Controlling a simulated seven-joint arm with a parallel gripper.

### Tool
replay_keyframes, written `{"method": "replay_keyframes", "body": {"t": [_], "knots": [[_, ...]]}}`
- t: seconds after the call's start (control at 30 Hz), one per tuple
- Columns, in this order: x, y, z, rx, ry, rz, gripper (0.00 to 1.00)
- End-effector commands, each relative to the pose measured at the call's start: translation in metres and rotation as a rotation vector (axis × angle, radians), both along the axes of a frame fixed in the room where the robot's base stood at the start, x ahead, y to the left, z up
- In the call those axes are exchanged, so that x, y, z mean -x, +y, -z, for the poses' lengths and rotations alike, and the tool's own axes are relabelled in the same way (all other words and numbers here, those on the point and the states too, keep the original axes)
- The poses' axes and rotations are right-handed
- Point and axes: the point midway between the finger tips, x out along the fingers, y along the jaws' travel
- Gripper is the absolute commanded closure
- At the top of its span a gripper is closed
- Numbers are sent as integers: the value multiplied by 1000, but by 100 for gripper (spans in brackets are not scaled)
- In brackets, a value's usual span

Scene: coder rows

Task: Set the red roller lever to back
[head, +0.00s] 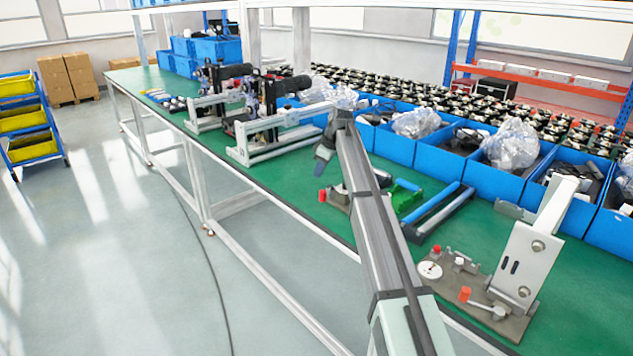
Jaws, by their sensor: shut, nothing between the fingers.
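A small red roller (322,196) sits at the left end of a grey metal fixture (338,197) near the front edge of the green bench. My gripper (320,169) points down just above this red roller, apart from it as far as I can tell; its fingers look closed and empty. A second fixture, a brown plate (443,278) at the front right, carries an orange-red roller (465,294), a red knob (437,249) and a white dial (430,270). I cannot tell for sure which red piece is the lever. My arm hides part of the bench between the fixtures.
A blue-handled frame (440,210) and a green part (407,197) lie right of my arm. Blue bins (466,172) line the back. White-framed machines (265,150) stand to the left.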

Motion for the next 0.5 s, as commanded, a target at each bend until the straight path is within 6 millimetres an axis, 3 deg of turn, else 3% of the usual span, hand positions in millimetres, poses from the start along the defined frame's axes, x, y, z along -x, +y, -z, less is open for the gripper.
{"method": "replay_keyframes", "body": {"t": [0.2,0.5], "knots": [[2,-8,-23,-1,0,0,100],[3,-10,-29,-1,0,-1,100]]}}
